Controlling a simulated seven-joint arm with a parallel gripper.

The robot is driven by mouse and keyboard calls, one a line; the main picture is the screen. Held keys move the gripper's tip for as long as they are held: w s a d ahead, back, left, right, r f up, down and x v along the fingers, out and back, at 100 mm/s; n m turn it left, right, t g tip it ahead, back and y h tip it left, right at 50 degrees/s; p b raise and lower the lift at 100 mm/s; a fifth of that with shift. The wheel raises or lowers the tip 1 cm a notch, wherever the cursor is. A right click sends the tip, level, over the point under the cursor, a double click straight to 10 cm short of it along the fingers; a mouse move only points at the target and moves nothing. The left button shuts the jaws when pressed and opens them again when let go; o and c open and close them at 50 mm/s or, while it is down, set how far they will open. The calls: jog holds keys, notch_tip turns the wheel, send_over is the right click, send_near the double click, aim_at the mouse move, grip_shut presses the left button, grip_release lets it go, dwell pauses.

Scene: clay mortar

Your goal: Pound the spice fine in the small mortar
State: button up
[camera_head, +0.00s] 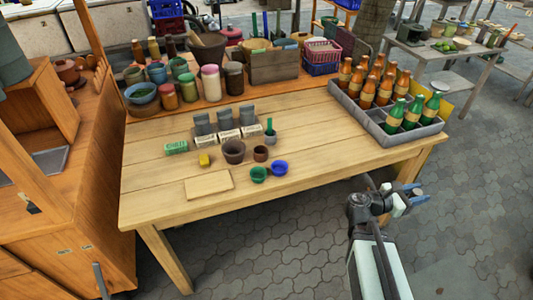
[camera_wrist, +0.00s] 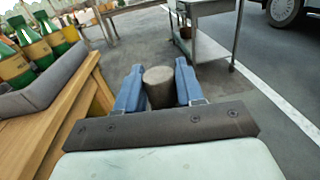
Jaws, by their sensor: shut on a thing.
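My gripper (camera_head: 415,197) is off the right front corner of the table, away from the mortars. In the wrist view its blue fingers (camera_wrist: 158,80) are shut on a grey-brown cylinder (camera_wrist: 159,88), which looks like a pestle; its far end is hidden. A small brown mortar (camera_head: 261,153) stands on the table, right of a larger dark mortar (camera_head: 233,151). A green bowl (camera_head: 258,174) and a blue bowl (camera_head: 280,167) sit in front of them. The spice cannot be made out, nor can the mortar's contents.
A grey crate (camera_head: 430,132) of bottles stands at the table's right end. Jars crowd the back shelf. The table's front right is clear.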

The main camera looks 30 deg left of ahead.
jog(key=shift+a, duration=0.1)
jog(key=s+a+r+n+t+y, duration=0.2)
jog(key=a+r+n+y, duration=0.15)
jog(key=a, duration=1.45)
jog(key=s+a+r+n+t+y, duration=0.2)
jog(key=a+r+t+y, duration=0.15)
jog(key=a, duration=1.35)
jog(key=s+a+r+n+t+y, duration=0.1)
jog(key=s+a+r+n+y, duration=0.25)
jog(key=a, duration=1.45)
jog(key=w+a+y, duration=0.2)
jog(key=w+a, duration=0.1)
jog(key=a, duration=0.6)
notch_tip(320, 180, down, 7)
jog(key=shift+w+d, duration=0.15)
jog(key=shift+w, duration=0.05)
jog(key=shift+f+h, duration=0.2)
jog(key=shift+h, duration=0.05)
jog(key=shift+f, duration=0.85)
jog(key=shift+r, duration=0.95)
